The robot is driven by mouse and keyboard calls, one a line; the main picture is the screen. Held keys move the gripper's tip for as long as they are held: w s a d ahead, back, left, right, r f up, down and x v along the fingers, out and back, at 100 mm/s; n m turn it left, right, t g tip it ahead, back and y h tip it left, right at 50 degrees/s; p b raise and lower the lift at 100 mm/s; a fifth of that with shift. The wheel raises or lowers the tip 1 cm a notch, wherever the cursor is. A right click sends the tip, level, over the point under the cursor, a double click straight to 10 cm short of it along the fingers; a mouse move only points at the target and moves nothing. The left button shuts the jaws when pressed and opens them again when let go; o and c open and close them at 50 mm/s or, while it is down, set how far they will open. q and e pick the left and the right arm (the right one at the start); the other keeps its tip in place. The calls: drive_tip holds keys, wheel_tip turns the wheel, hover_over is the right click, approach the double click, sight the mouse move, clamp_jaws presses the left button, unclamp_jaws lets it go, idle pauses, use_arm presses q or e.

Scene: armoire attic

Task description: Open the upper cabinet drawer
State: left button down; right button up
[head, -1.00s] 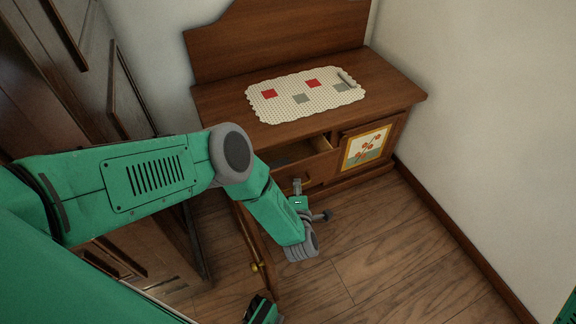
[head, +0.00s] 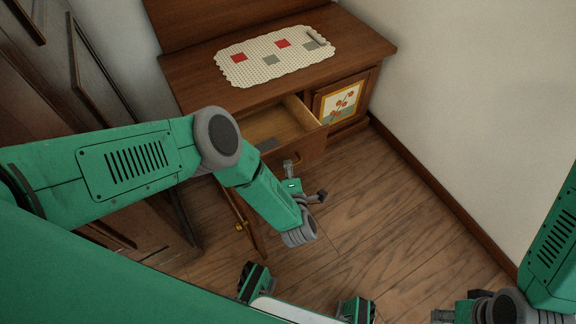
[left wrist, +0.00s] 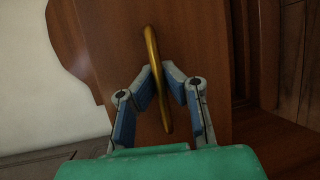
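The brown wooden cabinet (head: 190,80) stands against the wall. Its upper drawer (head: 285,124) is pulled well out, and its pale inside shows. My left gripper (head: 290,172) is at the front of this drawer; the handle is hidden in the head view. In the left wrist view, the gold handle (left wrist: 153,60) runs upright between the fingers of my left gripper (left wrist: 160,82), against the brown drawer front (left wrist: 205,50). The fingers are closed in on it from both sides. My right gripper (head: 445,314) is partly seen at the lower right, away from the cabinet; its opening is unclear.
A cabinet door with a gold knob (head: 239,226) stands open below, left of my left gripper. A door with a flower picture (head: 340,101) is right of the drawer. A patterned cloth (head: 265,68) lies on top. Wood floor (head: 370,210) is clear in front.

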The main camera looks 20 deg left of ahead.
use_arm(q)
drive_tip(key=c, duration=1.6)
unclamp_jaws()
drive_tip(key=shift+s+f, duration=0.15)
drive_tip(key=shift+f, duration=0.1)
drive_tip(key=shift+c, duration=0.2)
drive_tip(key=shift+r, duration=0.1)
drive_tip(key=v, duration=1.2)
drive_tip(key=shift+d, duration=0.1)
